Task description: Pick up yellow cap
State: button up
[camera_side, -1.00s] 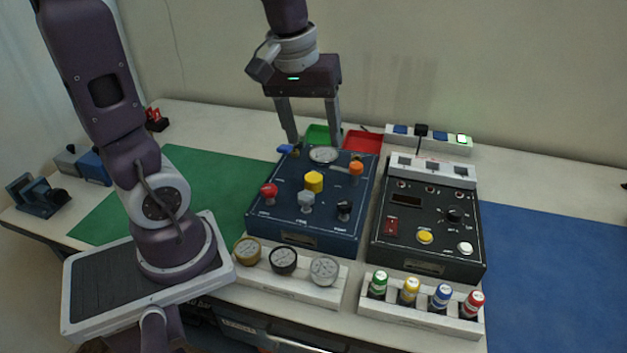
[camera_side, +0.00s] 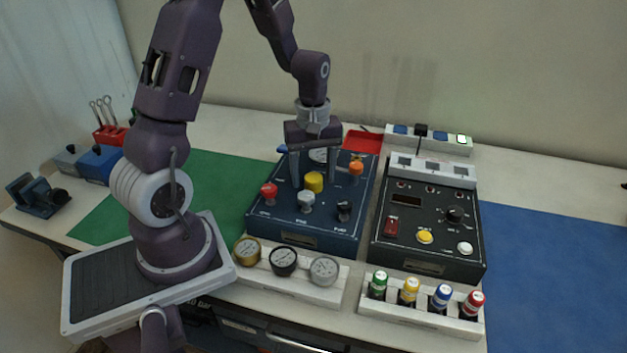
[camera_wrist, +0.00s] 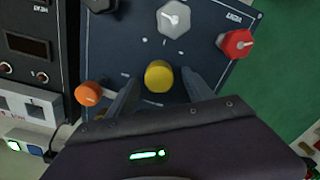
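A round yellow cap (camera_side: 314,181) stands on the middle of the blue panel (camera_side: 265,222); it also shows in the wrist view (camera_wrist: 158,77). My gripper (camera_side: 314,178) is above the panel, pointing down, its fingers on either side of the yellow cap. In the wrist view my gripper (camera_wrist: 159,80) is open, with a gap on each side of the cap and nothing held. A bottle with a yellow top (camera_side: 409,287) stands in the white front rack (camera_side: 400,316).
Near the cap on the panel are an orange knob (camera_side: 356,169), a red knob (camera_side: 268,190), a grey knob (camera_side: 306,200) and a black knob (camera_side: 344,209). A black control box (camera_side: 399,257) stands to the right. Several gauges sit in front.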

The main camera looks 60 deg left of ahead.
aim_at(314, 174)
grip_shut()
notch_tip(314, 174, up, 9)
jog(key=w+a, duration=0.2)
jog(key=w, duration=1.1)
jog(key=shift+a+r, duration=0.2)
jog(key=shift+r, duration=0.05)
